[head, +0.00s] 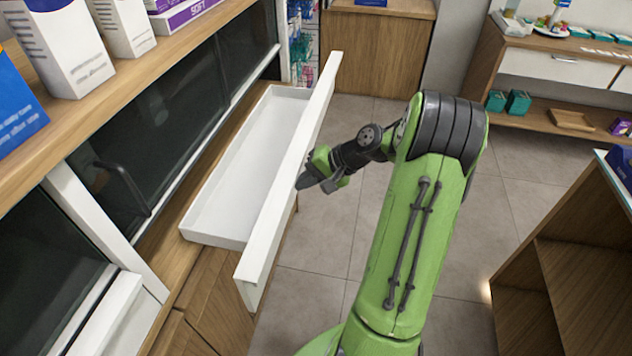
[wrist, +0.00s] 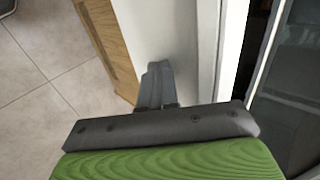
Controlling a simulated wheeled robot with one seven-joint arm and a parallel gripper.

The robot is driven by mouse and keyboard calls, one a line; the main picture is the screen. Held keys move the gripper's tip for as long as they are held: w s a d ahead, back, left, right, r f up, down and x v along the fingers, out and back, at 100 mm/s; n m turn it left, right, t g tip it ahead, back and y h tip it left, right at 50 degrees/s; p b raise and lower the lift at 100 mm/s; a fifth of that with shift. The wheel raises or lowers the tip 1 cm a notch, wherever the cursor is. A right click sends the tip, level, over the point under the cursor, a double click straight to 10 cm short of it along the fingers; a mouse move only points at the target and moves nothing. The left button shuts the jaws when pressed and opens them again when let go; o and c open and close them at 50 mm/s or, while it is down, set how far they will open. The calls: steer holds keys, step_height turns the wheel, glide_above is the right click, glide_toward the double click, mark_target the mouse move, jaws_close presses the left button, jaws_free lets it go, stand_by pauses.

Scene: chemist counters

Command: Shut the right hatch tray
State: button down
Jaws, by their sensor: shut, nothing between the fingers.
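The hatch tray (head: 246,160) is a white, shallow, empty drawer, pulled out from the wooden counter on the left in the head view. Its tall white front panel (head: 290,170) faces my arm. My gripper (head: 306,180) is shut and empty, at the outer face of that panel near its middle. In the wrist view the shut fingers (wrist: 157,85) are up against or very close to the white panel (wrist: 165,30); I cannot tell whether they touch. The fingertips are partly hidden behind the panel's edge in the head view.
White and blue boxes (head: 70,45) stand on the wooden counter top above the tray. Dark glass panels (head: 150,130) sit behind the tray. A wooden shelf unit (head: 565,250) stands at the right. Tiled floor (head: 340,235) is clear between them.

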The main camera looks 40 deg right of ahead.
stand_by(0.3)
steer(key=w+a+p, duration=0.1)
steer(key=w+a, duration=0.3)
steer(key=w, duration=0.1)
steer(key=w+a+p, duration=0.1)
steer(key=w+a, duration=0.3)
steer(key=w, duration=0.1)
steer(key=w+a+p, duration=0.2)
steer(key=w+a, duration=0.2)
steer(key=w, duration=0.1)
steer(key=shift+w+r, duration=0.1)
steer(key=shift+w, duration=0.15)
steer(key=shift+a, duration=0.1)
steer(key=shift+r, duration=0.1)
